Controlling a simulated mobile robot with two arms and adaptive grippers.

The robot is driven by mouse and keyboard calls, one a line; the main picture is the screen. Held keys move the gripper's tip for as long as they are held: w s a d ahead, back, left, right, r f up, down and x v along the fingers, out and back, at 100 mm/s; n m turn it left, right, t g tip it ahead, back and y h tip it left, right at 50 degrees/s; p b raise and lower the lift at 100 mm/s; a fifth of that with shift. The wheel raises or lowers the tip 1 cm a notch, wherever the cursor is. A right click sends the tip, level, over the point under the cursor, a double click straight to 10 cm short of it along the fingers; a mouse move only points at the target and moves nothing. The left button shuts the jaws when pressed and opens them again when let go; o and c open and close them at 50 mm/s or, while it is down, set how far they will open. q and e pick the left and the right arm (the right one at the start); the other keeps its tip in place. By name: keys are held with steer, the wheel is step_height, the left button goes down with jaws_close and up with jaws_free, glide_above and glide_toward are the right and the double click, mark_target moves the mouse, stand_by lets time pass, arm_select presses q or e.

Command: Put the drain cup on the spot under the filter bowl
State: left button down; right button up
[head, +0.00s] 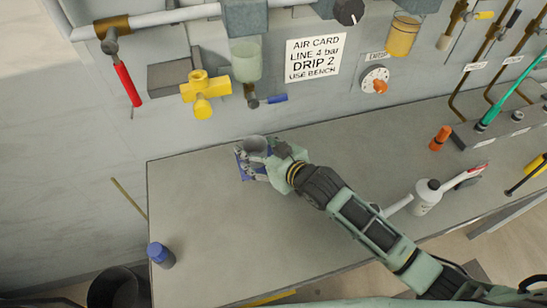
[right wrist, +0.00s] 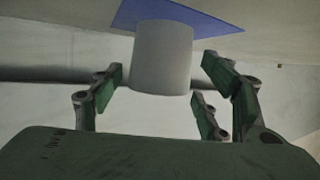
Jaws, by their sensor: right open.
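The drain cup (head: 254,145) is a plain grey cylinder. In the head view it stands at the back left of the bench, at the fingers of my right gripper (head: 258,163). The blue spot (head: 241,166) shows partly beside the cup and fingers. In the right wrist view the cup (right wrist: 163,62) meets the blue spot (right wrist: 205,22) at one end and appears to stand on it. My right gripper (right wrist: 160,97) is open, its fingers on either side of the cup with visible gaps. The translucent filter bowl (head: 246,62) hangs on the wall above. My left gripper is not in view.
A yellow valve (head: 205,92) and a red-handled lever (head: 128,84) are on the wall. A white bottle (head: 427,197) and orange piece (head: 441,138) stand right.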

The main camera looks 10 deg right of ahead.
steer(key=b+v, duration=0.1)
steer(key=v, duration=0.9)
